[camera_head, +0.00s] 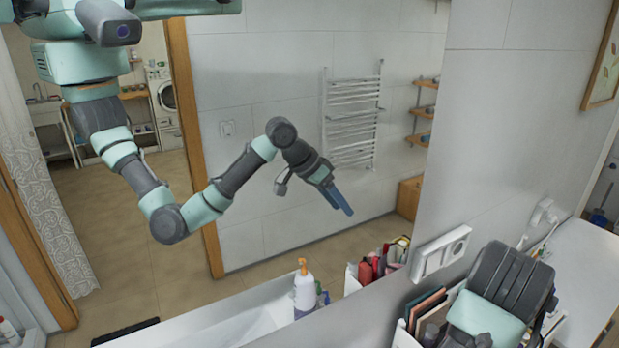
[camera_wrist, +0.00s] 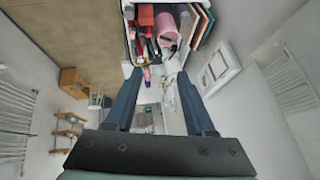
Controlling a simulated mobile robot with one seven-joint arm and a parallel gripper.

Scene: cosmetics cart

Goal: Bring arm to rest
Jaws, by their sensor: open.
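My gripper (camera_wrist: 158,80) is open in the wrist view, with its two blue fingers apart and nothing held between them. It points toward a white organizer (camera_wrist: 127,60) filled with cosmetics and hangs clear of it. In the head view, my arm and gripper show as a reflection (camera_head: 338,198) in the large mirror, with the arm bent and the fingers angled down. Part of my real arm fills the lower right of the head view and hides much of the organizer; the real gripper cannot be made out there.
In the head view, a white pump bottle with an orange top (camera_head: 304,288) shows by the sink. A socket panel (camera_head: 441,254) is on the wall above the organizer's upright books (camera_head: 427,304). A white surface (camera_head: 590,262) lies at right. The wrist view shows a pink item (camera_wrist: 167,27) in the organizer.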

